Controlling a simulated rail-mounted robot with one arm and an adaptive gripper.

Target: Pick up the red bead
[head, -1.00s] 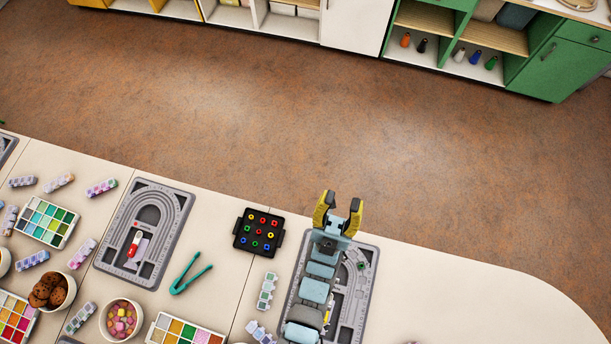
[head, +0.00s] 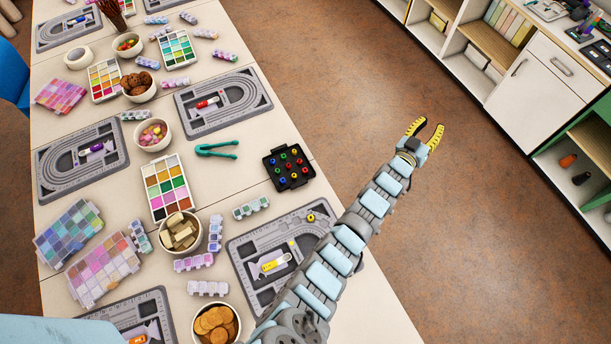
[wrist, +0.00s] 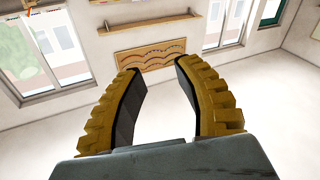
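A black square tray (head: 273,165) with handles stands on the white table, right of the teal tweezers in the head view. It holds several small beads in red, yellow, green and blue; the red ones are tiny here. My gripper (head: 430,123) is open and empty, up and right of the tray in the picture, with the floor behind it. In the wrist view my gripper (wrist: 160,68) shows two yellow ridged fingers apart with nothing between them. No bead shows in the wrist view.
Grey bead boards (head: 185,125) lie around the tray; my arm covers part of the nearest one (head: 240,250). Teal tweezers (head: 217,149) lie left of the tray. Bowls, paint-like palettes and bead boxes crowd the table's left. Shelves (head: 470,50) stand across open floor.

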